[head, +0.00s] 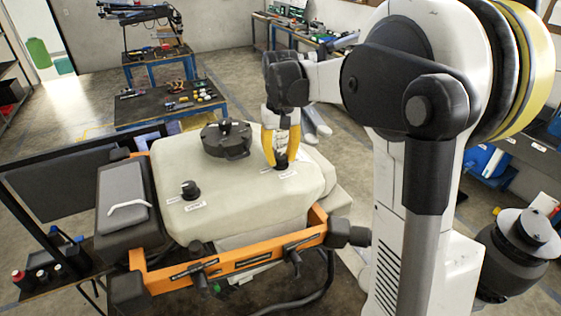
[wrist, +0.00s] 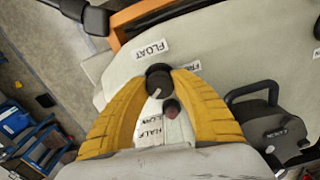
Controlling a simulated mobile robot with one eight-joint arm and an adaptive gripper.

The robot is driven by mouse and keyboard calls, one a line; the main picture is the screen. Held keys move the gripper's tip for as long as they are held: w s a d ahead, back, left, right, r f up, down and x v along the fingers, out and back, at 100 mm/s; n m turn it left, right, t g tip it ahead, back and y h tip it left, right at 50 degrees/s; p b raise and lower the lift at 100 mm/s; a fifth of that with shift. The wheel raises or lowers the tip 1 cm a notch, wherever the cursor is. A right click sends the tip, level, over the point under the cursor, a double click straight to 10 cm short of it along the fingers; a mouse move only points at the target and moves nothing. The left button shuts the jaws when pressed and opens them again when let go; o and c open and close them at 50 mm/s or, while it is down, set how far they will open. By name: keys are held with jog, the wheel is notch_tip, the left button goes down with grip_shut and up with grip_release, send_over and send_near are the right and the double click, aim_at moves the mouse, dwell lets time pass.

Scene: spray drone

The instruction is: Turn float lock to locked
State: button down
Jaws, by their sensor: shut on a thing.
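The float lock is a small black knob on top of the cream tank (head: 240,190); it shows in the head view (head: 281,163) and in the wrist view (wrist: 158,76). A white "FLOAT" label (wrist: 151,50) lies beside it. A pale mark on the knob points toward the lower part of the wrist view. Another label (wrist: 187,67), starting "FR", is partly hidden by a finger. My gripper (head: 281,153) comes down from above, its yellow fingers shut on the knob from both sides; it also shows in the wrist view (wrist: 160,82).
A large black cap with a handle (head: 226,140) stands close to the left of my gripper. A second black knob (head: 189,188) sits at the tank's front left. A small dark reddish round part (wrist: 172,107) lies between my fingers. An orange frame (head: 240,258) borders the tank.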

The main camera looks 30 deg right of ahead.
aim_at(281, 156)
jog(key=m+b, duration=0.2)
jog(key=m, duration=0.4)
jog(key=shift+m, duration=0.3)
dwell(0.4)
jog(key=c, duration=1)
grip_release()
jog(key=shift+c, duration=0.2)
notch_tip(281, 156, up, 12)
